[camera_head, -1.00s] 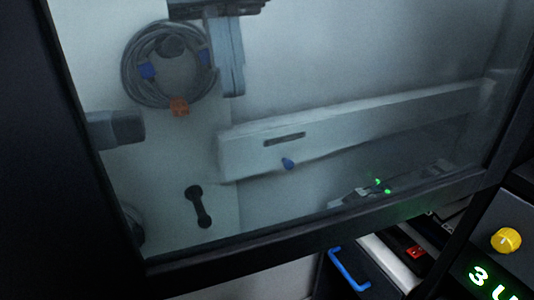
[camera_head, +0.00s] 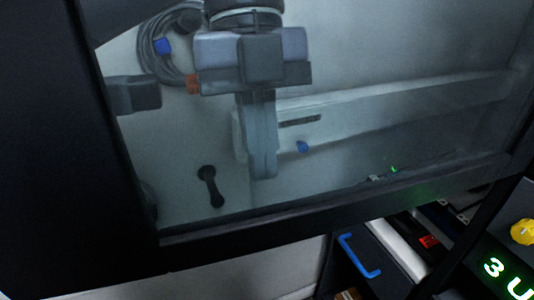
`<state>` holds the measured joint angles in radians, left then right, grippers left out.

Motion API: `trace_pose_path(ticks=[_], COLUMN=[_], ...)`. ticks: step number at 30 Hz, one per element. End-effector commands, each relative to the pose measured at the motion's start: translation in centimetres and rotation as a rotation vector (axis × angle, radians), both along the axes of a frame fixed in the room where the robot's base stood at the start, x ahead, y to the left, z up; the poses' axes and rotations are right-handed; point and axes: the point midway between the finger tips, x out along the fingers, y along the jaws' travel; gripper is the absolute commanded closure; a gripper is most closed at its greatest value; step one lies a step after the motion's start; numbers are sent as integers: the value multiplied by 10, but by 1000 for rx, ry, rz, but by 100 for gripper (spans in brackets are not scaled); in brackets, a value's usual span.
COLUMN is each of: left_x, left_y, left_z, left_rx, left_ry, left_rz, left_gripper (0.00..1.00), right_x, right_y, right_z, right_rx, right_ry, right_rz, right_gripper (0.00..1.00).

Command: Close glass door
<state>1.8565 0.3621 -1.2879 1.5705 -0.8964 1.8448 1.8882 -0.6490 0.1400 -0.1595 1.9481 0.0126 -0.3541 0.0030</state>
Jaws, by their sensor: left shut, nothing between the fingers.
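The glass door (camera_head: 400,130) fills most of the view, a tinted pane in a dark frame (camera_head: 330,212). I cannot tell whether it is fully shut. My left gripper (camera_head: 263,172) shows through the pane at upper centre, pointing down with its fingers together and empty. It overlaps the left end of a long pale bar in the picture. Whether it touches anything there is unclear. A black handle-like piece (camera_head: 211,188) lies below and left of the fingers, apart from them in the picture. My right gripper is not in view.
Behind the glass, a grey cable coil (camera_head: 150,55) with blue and orange clips hangs at upper left, partly covered by my gripper. The pale bar (camera_head: 400,100) runs rightward. Below the door are a blue handle (camera_head: 358,256), a yellow knob (camera_head: 523,231) and a green display (camera_head: 507,277).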

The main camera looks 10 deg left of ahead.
Motion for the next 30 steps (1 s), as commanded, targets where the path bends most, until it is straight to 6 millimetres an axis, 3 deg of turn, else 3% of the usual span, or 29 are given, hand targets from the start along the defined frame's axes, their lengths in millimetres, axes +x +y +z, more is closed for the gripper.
trace_pose_path(ticks=[7, 30], left_x=[-18, -22], left_y=[-9, -15], left_z=[1, 0], left_rx=[1, 1], left_ry=[0, -2], left_rz=[0, 33], left_gripper=[100, 100], right_x=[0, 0], right_y=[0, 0], right_z=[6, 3], right_rx=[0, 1], right_ry=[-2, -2], right_rz=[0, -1], right_gripper=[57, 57])
